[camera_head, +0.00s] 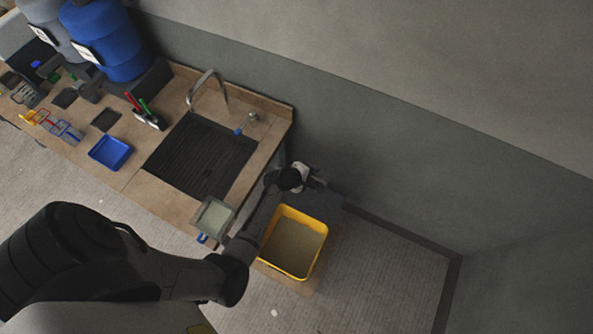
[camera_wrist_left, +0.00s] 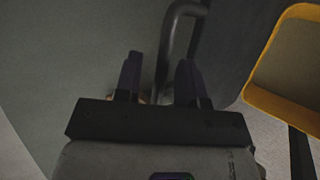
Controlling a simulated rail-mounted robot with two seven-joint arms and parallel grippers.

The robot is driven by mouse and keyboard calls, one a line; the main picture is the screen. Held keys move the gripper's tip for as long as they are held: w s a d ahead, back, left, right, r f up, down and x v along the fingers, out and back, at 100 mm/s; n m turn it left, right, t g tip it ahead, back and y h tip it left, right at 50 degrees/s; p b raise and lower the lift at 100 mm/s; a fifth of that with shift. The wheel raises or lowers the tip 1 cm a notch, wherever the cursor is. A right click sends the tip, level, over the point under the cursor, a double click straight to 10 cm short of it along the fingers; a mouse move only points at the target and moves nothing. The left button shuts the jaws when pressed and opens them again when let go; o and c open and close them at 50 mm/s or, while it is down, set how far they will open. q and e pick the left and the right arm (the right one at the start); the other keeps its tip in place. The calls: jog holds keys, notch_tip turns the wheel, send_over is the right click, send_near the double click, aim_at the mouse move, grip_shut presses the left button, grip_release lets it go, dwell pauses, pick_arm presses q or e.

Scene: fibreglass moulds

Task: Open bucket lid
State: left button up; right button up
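A yellow-rimmed bucket (camera_head: 293,243) stands right of the counter in the head view, its mouth uncovered and a pale grey-green surface inside. It also shows at the right of the left wrist view (camera_wrist_left: 270,92). A dark grey panel (camera_head: 325,206) lies along its far side, also in the wrist view (camera_wrist_left: 232,45); I cannot tell if it is the lid. My left gripper (camera_head: 314,180) is beyond the bucket near the wall. In the wrist view its fingers (camera_wrist_left: 158,68) are apart. A bent grey tube (camera_wrist_left: 172,35) passes beyond them. My right gripper is not in view.
A wooden counter (camera_head: 272,150) with a dark sink (camera_head: 200,157) and tap (camera_head: 208,84) is to the left. A small pale container (camera_head: 213,218) sits at its corner. A blue tray (camera_head: 110,152) lies farther left. The wall (camera_head: 400,160) is close behind; floor (camera_head: 390,280) is free at right.

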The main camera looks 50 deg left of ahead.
pick_arm(q)
jog(key=v, duration=1.2)
jog(key=shift+r+b, duration=0.25)
jog(key=shift+b, duration=0.1)
jog(key=shift+s, duration=0.1)
jog(key=s+d+r+m+g+y, duration=0.1)
jog(key=s+d+r+m+g, duration=0.15)
jog(key=r+m, duration=0.45)
jog(key=s+d+r+m+g, duration=0.2)
jog(key=s+m, duration=0.1)
jog(key=m, duration=0.8)
jog(key=s+d+f+m+g, duration=0.1)
jog(key=s+d+m, duration=0.1)
jog(key=s, duration=0.5)
jog(key=s+d+f+m+g, duration=0.1)
jog(key=s+d, duration=0.1)
jog(key=s, duration=0.5)
jog(key=shift+d+m+y, duration=0.25)
jog(key=shift+m+y, duration=0.15)
